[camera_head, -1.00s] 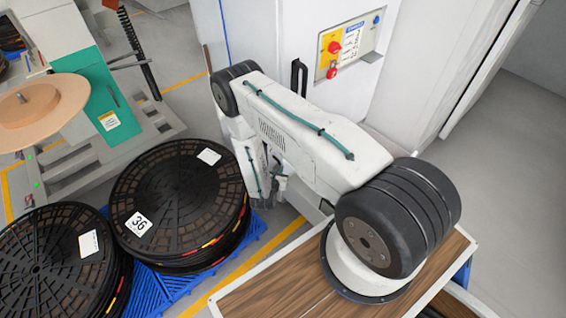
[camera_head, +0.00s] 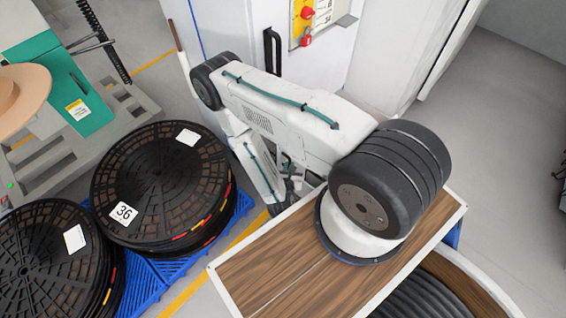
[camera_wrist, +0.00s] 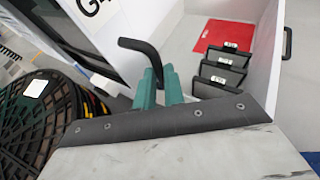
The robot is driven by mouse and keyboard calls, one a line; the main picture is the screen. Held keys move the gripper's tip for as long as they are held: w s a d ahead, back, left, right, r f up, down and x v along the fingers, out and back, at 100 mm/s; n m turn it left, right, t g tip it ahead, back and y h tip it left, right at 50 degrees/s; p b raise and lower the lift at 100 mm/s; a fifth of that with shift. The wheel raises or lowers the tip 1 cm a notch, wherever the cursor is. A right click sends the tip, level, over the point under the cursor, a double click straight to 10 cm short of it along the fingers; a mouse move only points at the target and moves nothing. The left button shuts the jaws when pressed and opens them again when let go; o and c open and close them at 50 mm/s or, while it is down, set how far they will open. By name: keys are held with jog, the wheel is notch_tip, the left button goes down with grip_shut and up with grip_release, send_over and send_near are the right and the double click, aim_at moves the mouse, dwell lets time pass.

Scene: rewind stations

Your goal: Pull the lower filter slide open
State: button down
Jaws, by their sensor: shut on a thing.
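In the wrist view my gripper (camera_wrist: 160,82) has its two teal fingers close together on a black bent handle (camera_wrist: 140,46). The handle's hooked end sticks out to the left above the fingers. Right of the fingers is a white-walled space (camera_wrist: 270,85) with several dark framed panels (camera_wrist: 222,66) bearing small white labels. I cannot tell for sure which part is the lower filter slide or how far it is out. In the head view my arm reaches down beside the white cabinet (camera_head: 350,60), and the gripper end is mostly hidden.
Large black reels (camera_head: 160,185) stand on blue pallets (camera_head: 150,285) to the left. A teal machine (camera_head: 65,85) is behind them. The cabinet has a vertical black handle (camera_head: 272,52) and a red knob (camera_head: 306,40). Open grey floor (camera_head: 510,100) lies at the right.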

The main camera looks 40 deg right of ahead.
jog(key=shift+s, duration=0.4)
jog(key=c, duration=1.8)
grip_release()
jog(key=shift+o, duration=0.2)
jog(key=v, duration=0.8)
